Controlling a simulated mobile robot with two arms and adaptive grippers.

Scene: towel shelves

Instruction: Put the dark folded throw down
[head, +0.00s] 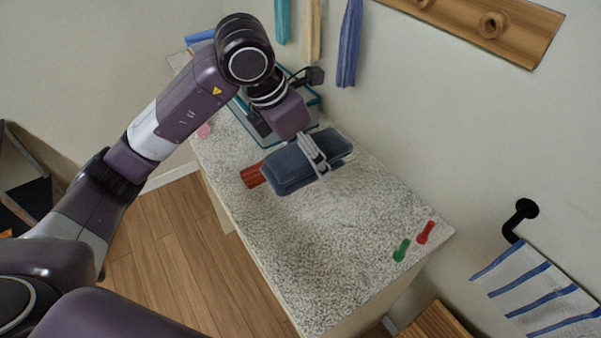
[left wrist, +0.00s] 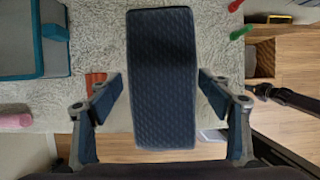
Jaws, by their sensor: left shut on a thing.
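The dark folded throw (head: 302,166) is a dark blue-grey, quilted, folded bundle. My left gripper (head: 318,155) is shut on it, with a finger across its upper side in the head view. In the left wrist view the throw (left wrist: 162,80) hangs lengthwise between the fingers of my left gripper (left wrist: 162,95). It appears to be held above the speckled counter (head: 340,240); the exact gap is hard to tell. My right gripper is in neither view.
A reddish-brown object (head: 254,176) lies beside the throw. A teal-edged bin (left wrist: 30,45) stands at the counter's far end. Green (head: 402,250) and red (head: 425,232) small items lie near the right edge. The counter's near middle is clear. A striped towel (head: 540,295) hangs at right.

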